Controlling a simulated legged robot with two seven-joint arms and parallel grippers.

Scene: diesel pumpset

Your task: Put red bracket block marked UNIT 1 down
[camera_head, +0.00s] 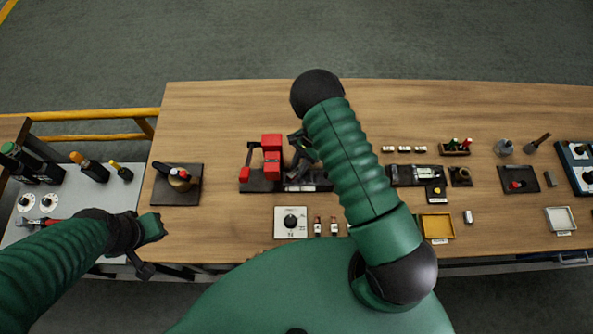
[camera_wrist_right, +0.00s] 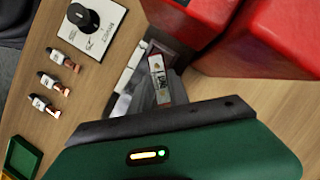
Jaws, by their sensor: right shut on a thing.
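The red bracket block (camera_head: 272,143) stands upright at the black base plate (camera_head: 262,187) in the middle of the table. My right gripper (camera_head: 291,157) is at its right side, shut on it; the forearm comes from the lower right. In the right wrist view, large red faces (camera_wrist_right: 265,40) fill the top right, close to my gripper. The contact between block and plate is hidden. My left gripper (camera_head: 152,230) is over the left front table edge, far from the block; its jaws are unclear.
A smaller red part (camera_head: 245,172) stands left of the block. A white dial panel (camera_head: 291,222) and small bottle-like parts (camera_head: 318,226) lie in front. A black fixture (camera_head: 405,176) and yellow tray (camera_head: 437,226) are to the right. The table behind the block is clear.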

